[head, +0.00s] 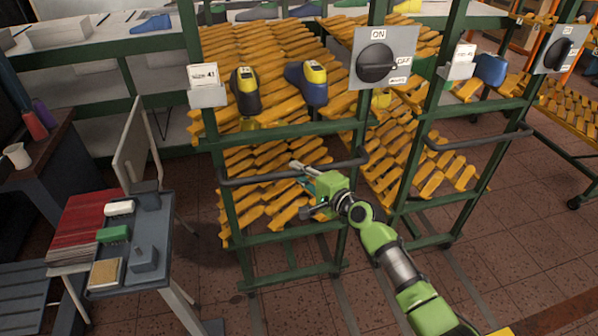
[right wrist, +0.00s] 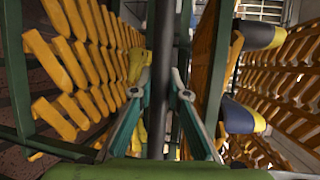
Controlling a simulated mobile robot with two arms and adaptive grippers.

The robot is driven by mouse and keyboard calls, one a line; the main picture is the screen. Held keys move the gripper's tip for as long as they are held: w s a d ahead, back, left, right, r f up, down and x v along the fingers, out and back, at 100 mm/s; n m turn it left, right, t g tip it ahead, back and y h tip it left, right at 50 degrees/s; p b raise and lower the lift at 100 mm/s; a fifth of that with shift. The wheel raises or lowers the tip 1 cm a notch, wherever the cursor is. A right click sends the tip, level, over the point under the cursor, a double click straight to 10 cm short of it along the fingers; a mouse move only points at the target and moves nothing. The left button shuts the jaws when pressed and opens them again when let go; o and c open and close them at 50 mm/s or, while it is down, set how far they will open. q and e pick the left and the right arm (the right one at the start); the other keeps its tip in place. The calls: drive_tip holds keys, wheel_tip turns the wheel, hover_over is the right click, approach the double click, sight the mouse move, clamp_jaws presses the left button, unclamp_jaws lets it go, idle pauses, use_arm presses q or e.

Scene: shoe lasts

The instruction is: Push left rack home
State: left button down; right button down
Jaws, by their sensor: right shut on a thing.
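The left rack (head: 232,205) is a green frame with rows of yellow-orange slanted slats and a dark grey horizontal handle bar (head: 250,178) across its front. My right gripper (head: 300,168) reaches in from the lower right and is shut on this bar, right of its middle. In the right wrist view the dark bar (right wrist: 159,60) runs upright between the two fingers (right wrist: 160,97). Part of the bar is hidden by the gripper. My left gripper is not in view.
A second green rack (head: 437,185) with its own handle bar (head: 480,140) stands to the right. A switch panel (head: 384,58) marked ON is above. A small grey table (head: 150,225) with blocks stands left. The tiled floor (head: 500,270) at right is clear.

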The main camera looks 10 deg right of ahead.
drive_tip(key=c, duration=2.2)
unclamp_jaws()
drive_tip(key=shift+w+d+r, duration=0.1)
drive_tip(key=shift+w+r, duration=0.05)
drive_tip(key=shift+r, duration=0.1)
drive_tip(key=shift+o, duration=1.4)
drive_tip(key=shift+f, duration=0.1)
drive_tip(key=shift+w+f, duration=0.15)
drive_tip(key=v, duration=1.2)
